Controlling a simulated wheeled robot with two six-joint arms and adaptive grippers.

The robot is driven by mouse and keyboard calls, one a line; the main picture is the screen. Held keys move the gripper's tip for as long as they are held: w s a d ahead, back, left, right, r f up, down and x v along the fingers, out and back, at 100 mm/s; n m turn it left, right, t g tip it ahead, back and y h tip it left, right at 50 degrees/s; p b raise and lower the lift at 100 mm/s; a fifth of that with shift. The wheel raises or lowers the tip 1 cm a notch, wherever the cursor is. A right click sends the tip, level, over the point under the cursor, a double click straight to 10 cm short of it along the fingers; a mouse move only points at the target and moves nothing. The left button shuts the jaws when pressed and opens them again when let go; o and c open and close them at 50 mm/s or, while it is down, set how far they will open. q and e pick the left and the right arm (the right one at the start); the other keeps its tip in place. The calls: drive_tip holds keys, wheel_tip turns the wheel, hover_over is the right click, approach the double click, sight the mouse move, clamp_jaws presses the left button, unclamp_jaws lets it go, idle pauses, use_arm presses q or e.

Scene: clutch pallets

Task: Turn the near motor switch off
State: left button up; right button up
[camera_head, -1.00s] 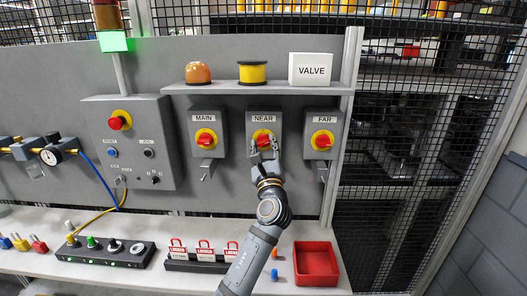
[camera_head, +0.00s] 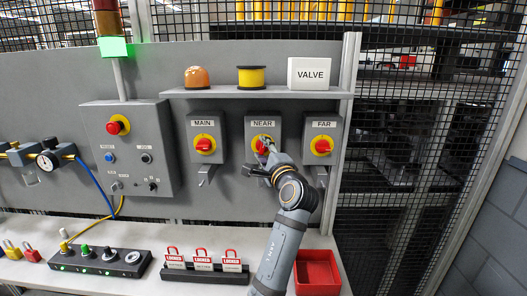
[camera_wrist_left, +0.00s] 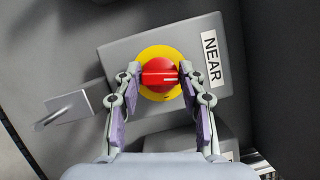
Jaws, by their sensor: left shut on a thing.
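The near motor switch is a grey box (camera_head: 252,128) labelled NEAR, with a yellow ring and a red knob; my left gripper partly covers it in the head view. In the left wrist view the red knob (camera_wrist_left: 160,78) sits between the two fingers of my left gripper (camera_wrist_left: 159,72), which is shut on it. The white mark on the knob lies along the line towards the NEAR label (camera_wrist_left: 212,58). In the head view my left gripper (camera_head: 265,160) is at the switch front, its arm rising from below. My right gripper is not in view.
The MAIN switch (camera_head: 204,145) is to the left and the FAR switch (camera_head: 321,145) close to the right. A metal hasp (camera_wrist_left: 68,108) sticks out beside the near box. Below are red lockout tags (camera_head: 202,262) and a red tray (camera_head: 318,272).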

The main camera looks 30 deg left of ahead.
use_arm(q)
drive_tip(key=shift+r+n+g+h, duration=0.1)
drive_tip(key=shift+n+g+h, duration=0.3)
drive_tip(key=shift+n, duration=1.1)
drive_tip(key=shift+c, duration=0.2)
drive_tip(key=o, duration=1.1)
drive_tip(key=shift+a, duration=0.1)
